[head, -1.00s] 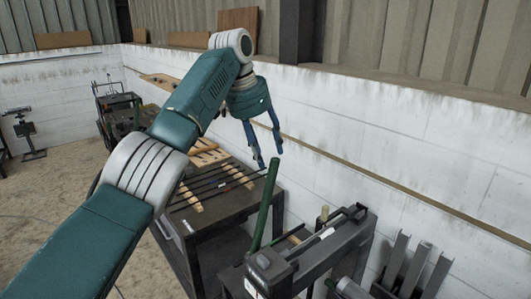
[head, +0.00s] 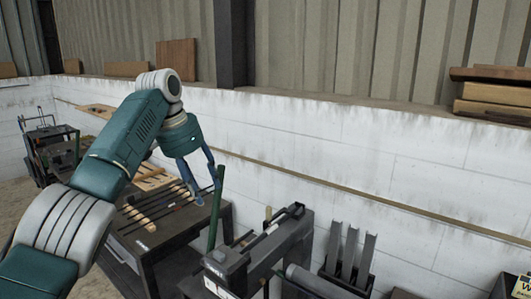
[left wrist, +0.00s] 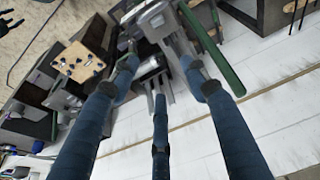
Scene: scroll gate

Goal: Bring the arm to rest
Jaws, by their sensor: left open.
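My left arm reaches in from the left in the head view, with its teal links bent over a dark workbench (head: 172,228). My left gripper (head: 208,184) hangs at its end with blue fingers apart, pointing down, and nothing shows between them. In the left wrist view the blue fingers of the left gripper (left wrist: 160,80) are spread. A green upright bar (head: 216,208) stands close to the fingertips in the head view; I cannot tell whether they touch. It also shows in the left wrist view (left wrist: 212,50), beside a finger. My right gripper is not in view.
A dark grey machine (head: 262,250) stands right of the bench. Grey upright channels (head: 351,250) are farther right. Rods and wooden strips lie on the bench. A white wall (head: 400,165) runs behind, with stacked boards (head: 492,98) on its ledge. Another cart (head: 50,145) stands at left.

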